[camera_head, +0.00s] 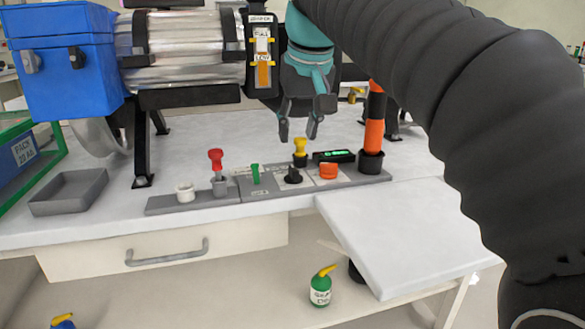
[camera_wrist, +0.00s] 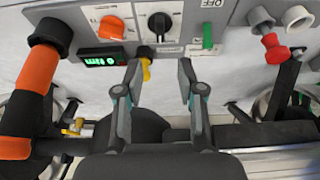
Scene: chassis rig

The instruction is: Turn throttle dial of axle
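A control panel (camera_head: 245,188) lies on the white bench. It carries a black dial (camera_head: 292,176) with a pointer knob and an orange knob (camera_head: 328,171) to its right. In the wrist view the black dial (camera_wrist: 160,22) sits on a white plate with marks around it, and the orange knob (camera_wrist: 111,27) is to its left. I cannot read which one is labelled throttle. My gripper (camera_head: 298,138) is open and empty, pointing down above and behind the panel. In the wrist view its fingertips (camera_wrist: 157,68) are apart, with the black dial beyond the gap, untouched.
A yellow-topped knob (camera_head: 300,152) and a green display (camera_head: 333,156) stand close behind the dials. A green switch (camera_head: 255,173) and red lever (camera_head: 217,165) are left; an orange-and-black post (camera_head: 373,130) is right. A metal cylinder assembly (camera_head: 185,45) stands behind.

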